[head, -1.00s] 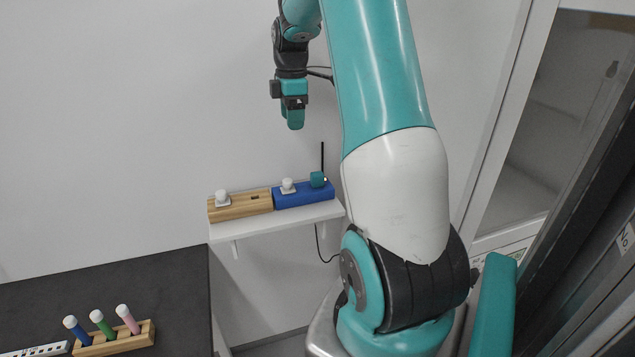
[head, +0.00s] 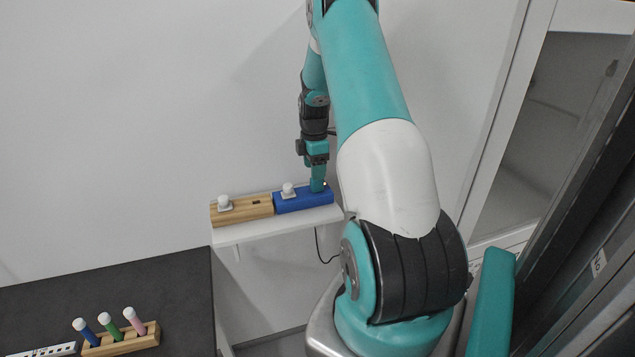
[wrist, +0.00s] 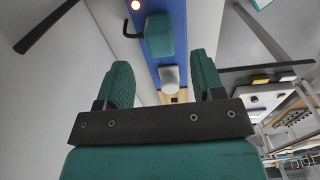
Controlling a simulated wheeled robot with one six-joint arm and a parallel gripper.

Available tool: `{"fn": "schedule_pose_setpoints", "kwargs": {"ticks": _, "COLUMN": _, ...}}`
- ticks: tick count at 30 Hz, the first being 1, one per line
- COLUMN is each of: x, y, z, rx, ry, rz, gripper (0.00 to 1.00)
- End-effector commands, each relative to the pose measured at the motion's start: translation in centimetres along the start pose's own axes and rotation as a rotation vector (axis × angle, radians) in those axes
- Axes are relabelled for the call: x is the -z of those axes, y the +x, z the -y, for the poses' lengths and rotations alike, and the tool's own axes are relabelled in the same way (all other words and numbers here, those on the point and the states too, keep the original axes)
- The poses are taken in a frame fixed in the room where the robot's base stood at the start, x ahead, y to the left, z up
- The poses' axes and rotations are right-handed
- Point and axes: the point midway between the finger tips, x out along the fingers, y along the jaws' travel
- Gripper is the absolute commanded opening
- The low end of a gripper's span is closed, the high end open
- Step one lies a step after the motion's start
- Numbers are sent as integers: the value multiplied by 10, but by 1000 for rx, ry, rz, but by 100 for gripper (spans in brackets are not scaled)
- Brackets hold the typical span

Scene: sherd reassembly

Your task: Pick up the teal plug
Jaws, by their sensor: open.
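The teal plug (wrist: 159,36) sits on the blue power strip (wrist: 175,14), with a dark cord or prong at its left, in the wrist view. My gripper (wrist: 160,60) is open and empty there, its two teal fingers spread apart and the plug ahead, between their lines. In the head view my gripper (head: 318,184) is down at the right end of the blue strip (head: 290,203). There the plug cannot be told apart from the teal fingers. Whether the fingers touch it cannot be told.
A white plug (head: 288,190) stands on the blue strip's left part. A wooden strip (head: 248,209) with another white plug (head: 224,202) is to its left. Both strips lie on a narrow white shelf (head: 270,228) by the wall. A dark table (head: 160,290) is lower left.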

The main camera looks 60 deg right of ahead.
Motion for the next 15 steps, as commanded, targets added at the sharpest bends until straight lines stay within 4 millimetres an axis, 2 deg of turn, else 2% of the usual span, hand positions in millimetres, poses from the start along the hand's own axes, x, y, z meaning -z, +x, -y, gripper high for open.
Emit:
{"fn": "schedule_pose_setpoints", "kwargs": {"ticks": 8, "x": -7, "y": 38, "z": 3, "rx": 4, "ry": 1, "rz": 0, "gripper": 62}}
{"fn": "schedule_pose_setpoints", "kwargs": {"ticks": 15, "x": -7, "y": 44, "z": 2, "rx": 0, "ry": 1, "rz": 0, "gripper": 62}}
